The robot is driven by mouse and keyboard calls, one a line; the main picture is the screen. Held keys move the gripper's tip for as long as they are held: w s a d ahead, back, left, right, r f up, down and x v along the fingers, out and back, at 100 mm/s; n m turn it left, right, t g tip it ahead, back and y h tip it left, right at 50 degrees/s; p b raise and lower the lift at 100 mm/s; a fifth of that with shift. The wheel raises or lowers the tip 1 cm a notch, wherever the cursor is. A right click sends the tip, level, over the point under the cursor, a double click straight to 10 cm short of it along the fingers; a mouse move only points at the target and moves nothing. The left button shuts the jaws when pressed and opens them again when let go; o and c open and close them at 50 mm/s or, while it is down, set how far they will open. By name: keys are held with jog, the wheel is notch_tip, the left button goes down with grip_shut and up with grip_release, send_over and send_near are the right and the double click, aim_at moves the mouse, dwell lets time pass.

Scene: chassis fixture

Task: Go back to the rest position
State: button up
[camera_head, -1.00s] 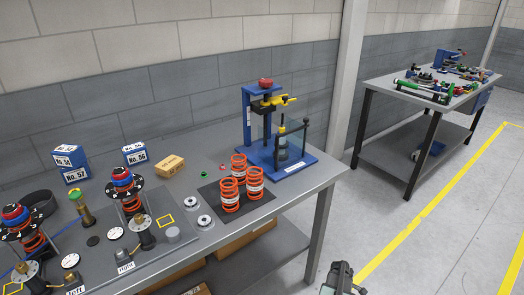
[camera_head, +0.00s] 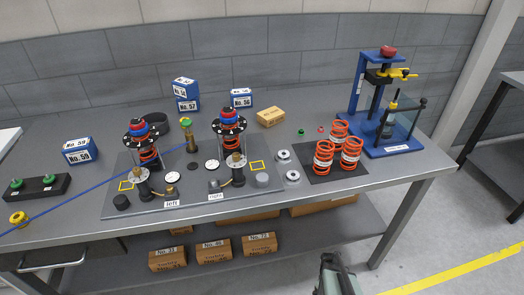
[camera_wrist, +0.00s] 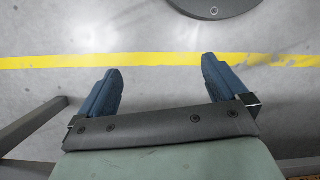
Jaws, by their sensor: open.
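My gripper (camera_wrist: 160,92) shows in the wrist view with its two blue fingers wide apart and nothing between them. It points down at the grey floor, across a yellow floor line. In the head view part of my arm (camera_head: 335,275) shows at the bottom edge, in front of the workbench (camera_head: 400,190) and clear of it. The fingertips are not visible in the head view. The chassis fixture plate (camera_head: 235,207) lies on the bench with two spring assemblies, labelled left and right.
Three orange springs (camera_head: 324,158) stand on a dark mat beside a blue press (camera_head: 378,100). Cartons (camera_head: 214,251) rest on the lower shelf. A second table (camera_head: 505,130) stands right; floor between is free.

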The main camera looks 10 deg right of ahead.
jog(key=s+a+r+m+g, duration=0.1)
jog(key=s+a, duration=0.3)
jog(key=a, duration=0.5)
jog(key=s+a+r+m+g, duration=0.1)
jog(key=s+a+r+g, duration=0.1)
jog(key=s+a, duration=0.3)
jog(key=a, duration=0.4)
jog(key=shift+s, duration=0.15)
jog(key=shift+a, duration=0.1)
